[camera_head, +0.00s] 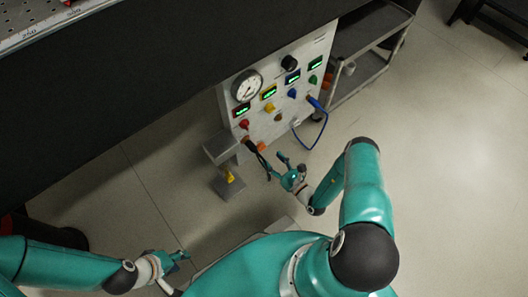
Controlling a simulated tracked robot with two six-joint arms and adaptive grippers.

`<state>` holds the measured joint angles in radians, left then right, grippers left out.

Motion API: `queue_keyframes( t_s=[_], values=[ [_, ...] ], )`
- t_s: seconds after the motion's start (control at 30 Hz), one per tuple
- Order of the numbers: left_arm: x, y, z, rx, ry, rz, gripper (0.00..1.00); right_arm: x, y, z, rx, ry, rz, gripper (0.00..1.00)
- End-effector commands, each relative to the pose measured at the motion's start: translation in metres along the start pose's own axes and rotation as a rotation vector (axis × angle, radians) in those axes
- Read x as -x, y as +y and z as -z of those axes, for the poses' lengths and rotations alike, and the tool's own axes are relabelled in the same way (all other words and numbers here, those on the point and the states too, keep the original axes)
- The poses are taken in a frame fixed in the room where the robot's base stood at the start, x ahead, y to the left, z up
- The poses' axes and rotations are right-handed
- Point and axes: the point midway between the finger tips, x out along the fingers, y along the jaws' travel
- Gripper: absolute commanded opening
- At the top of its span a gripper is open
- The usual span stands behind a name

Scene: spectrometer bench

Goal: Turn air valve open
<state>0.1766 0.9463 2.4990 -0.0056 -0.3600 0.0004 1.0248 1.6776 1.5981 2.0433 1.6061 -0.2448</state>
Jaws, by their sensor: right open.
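The white panel (274,104) carries a round gauge (246,86), several coloured knobs and small lit displays. A small yellow part (229,177) shows on the grey stand at the panel's lower left. No label for the air valve is readable, so I cannot tell which part it is. My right gripper (276,166) is open just below the panel's lower edge, close to the end of a black cable (261,158); I cannot tell whether they touch. My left gripper (180,257) is low at the left, away from the panel; its fingers are too small to judge.
A blue cable (322,128) loops off the panel's right side. The grey stand (222,148) juts out at the panel's lower left. A metal cart (372,45) stands to the right. A dark bench (150,75) fills the upper left.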

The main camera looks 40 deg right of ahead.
Motion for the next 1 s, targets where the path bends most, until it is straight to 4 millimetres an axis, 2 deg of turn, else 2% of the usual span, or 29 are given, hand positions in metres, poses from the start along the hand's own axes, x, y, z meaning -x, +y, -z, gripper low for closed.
queue_keyframes(
  t_s=[0.1,0.3,0.47,0.73,0.77,1.0],
  values=[
    [-0.009,-0.003,0.000,0.000,0.000,0.000,0.40,-0.025,0.001,0.003,0.002,0.000,-0.006,0.61],
    [-0.015,-0.005,0.000,0.000,0.000,0.000,0.40,-0.051,0.001,0.002,0.001,0.000,-0.004,0.61],
    [-0.016,-0.006,0.000,0.000,0.000,0.000,0.40,-0.059,0.001,0.001,0.000,0.001,-0.003,0.61],
    [-0.016,-0.006,0.000,0.000,0.000,0.000,0.40,-0.060,0.001,0.000,0.000,0.001,-0.002,0.61],
    [-0.016,-0.006,0.000,0.000,0.000,0.000,0.40,-0.060,0.001,0.000,0.000,0.001,-0.002,0.57],
    [-0.016,-0.006,0.000,0.000,0.000,0.000,0.40,-0.060,0.001,0.001,0.000,0.001,-0.003,0.17]
  ],
)
